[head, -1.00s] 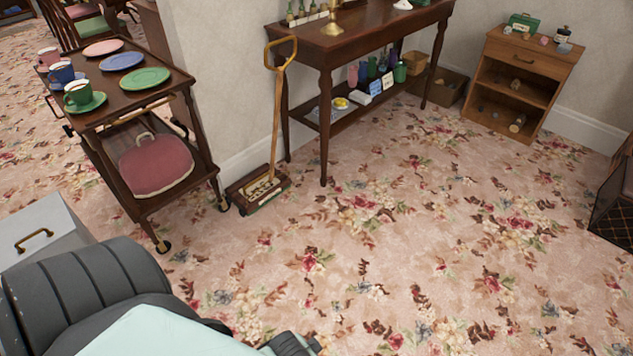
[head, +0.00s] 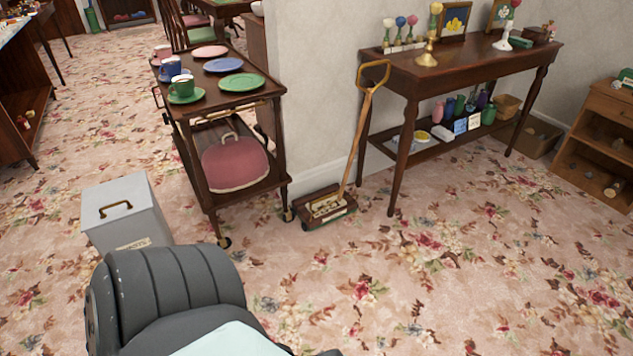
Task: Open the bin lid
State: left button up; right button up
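A pale grey bin (head: 128,222) stands on the floral carpet at the left of the head view. Its flat lid (head: 118,203) carries a brass handle (head: 116,207) and lies shut. A label shows low on its front, partly hidden by my own arm or body, a dark grey and pale mint shape at the bottom of the picture. No gripper fingers show in this view, so neither gripper can be placed relative to the bin.
A wooden trolley (head: 181,118) with plates and cups stands just behind and right of the bin. A carpet sweeper (head: 327,204) leans by the wall corner. A side table (head: 408,95) stands at right. Open carpet lies left of the bin and at lower right.

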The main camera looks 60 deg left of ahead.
aim_at(113, 200)
jog(key=u, duration=3.05)
jog(key=i+l, duration=0.1)
jog(key=i, duration=0.15)
